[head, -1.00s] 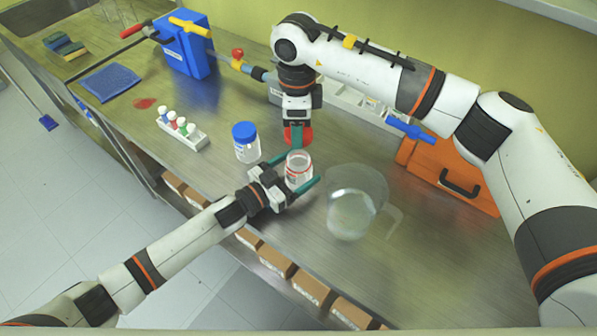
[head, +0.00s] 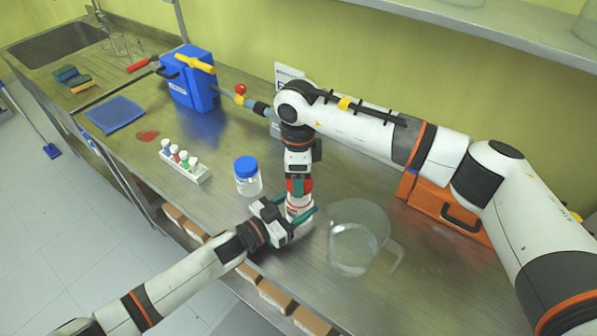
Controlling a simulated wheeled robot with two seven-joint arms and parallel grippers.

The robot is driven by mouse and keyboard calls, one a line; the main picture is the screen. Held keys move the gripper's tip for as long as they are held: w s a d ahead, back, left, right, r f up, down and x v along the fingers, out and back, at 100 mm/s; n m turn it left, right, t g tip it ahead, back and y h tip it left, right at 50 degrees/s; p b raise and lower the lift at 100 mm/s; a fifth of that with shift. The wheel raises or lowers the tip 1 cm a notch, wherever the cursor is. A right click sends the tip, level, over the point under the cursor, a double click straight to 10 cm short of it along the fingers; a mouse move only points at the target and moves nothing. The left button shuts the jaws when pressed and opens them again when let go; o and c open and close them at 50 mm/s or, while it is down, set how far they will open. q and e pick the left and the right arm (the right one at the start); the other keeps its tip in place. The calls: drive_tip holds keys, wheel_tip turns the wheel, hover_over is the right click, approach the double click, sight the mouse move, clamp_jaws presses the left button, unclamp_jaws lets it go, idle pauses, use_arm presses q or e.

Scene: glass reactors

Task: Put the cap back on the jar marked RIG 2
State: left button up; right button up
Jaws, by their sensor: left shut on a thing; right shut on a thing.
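A small clear jar (head: 298,206) stands on the steel bench in the middle of the head view. My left gripper (head: 298,218) is shut around its body from the front left. A red cap (head: 300,186) is at the jar's mouth, gripped from above by my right gripper (head: 299,179). The cap looks to be touching the rim, but I cannot tell whether it is seated or threaded. A second jar with a blue cap (head: 247,175) stands upright just to the left. No marking is readable on either jar.
A clear beaker (head: 355,240) stands close to the right of the held jar. A white rack of small bottles (head: 186,164) is to the left. The bench's front edge is near.

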drive_tip(key=shift+f, duration=0.3)
drive_tip(key=shift+f, duration=0.9)
drive_tip(key=shift+f, duration=0.55)
